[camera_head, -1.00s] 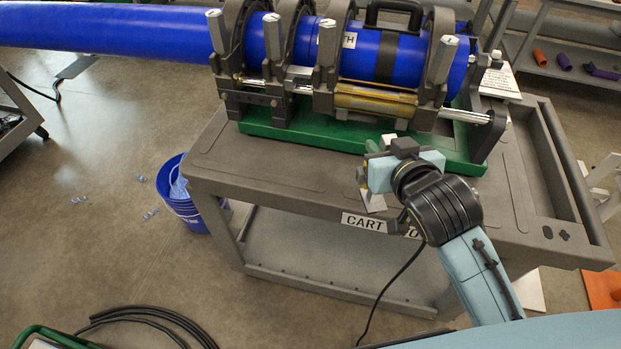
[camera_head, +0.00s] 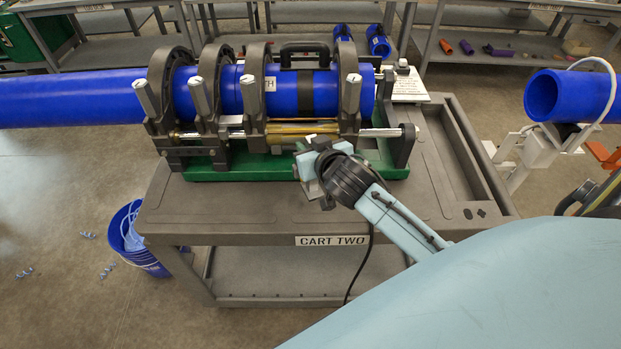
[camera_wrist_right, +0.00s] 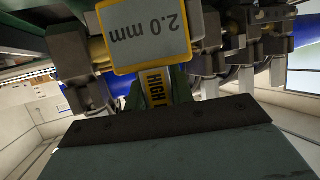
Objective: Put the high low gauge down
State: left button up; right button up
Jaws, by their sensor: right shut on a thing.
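My right gripper (camera_head: 308,168) is over the grey cart (camera_head: 230,212), close to the front edge of the green base of the fusion machine. It is shut on the high low gauge, which shows in the right wrist view as a yellow-edged grey display (camera_wrist_right: 147,35) reading "2.0 mm", upside down. Below the display is a yellow label (camera_wrist_right: 155,90) starting with "HIGH". In the head view the gauge is mostly hidden by the gripper. I cannot tell whether it touches the cart top. My left gripper is out of view.
The fusion machine (camera_head: 262,130) clamps a long blue pipe (camera_head: 75,98) at the back of the cart. The cart top left of my gripper is clear. A blue bucket (camera_head: 135,240) stands on the floor at left. Another blue pipe (camera_head: 570,95) is at right.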

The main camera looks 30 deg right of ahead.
jog(key=shift+f+b, duration=0.4)
jog(key=shift+f, duration=3.1)
jog(key=shift+f, duration=0.2)
jog(key=o, duration=0.9)
jog(key=shift+o, duration=0.2)
jog(key=shift+r, duration=0.1)
jog(key=shift+s+a+r, duration=0.1)
jog(key=shift+s+r, duration=0.05)
jog(key=shift+s, duration=0.05)
jog(key=v, duration=1.1)
jog(key=shift+s, duration=0.3)
jog(key=shift+r, duration=0.1)
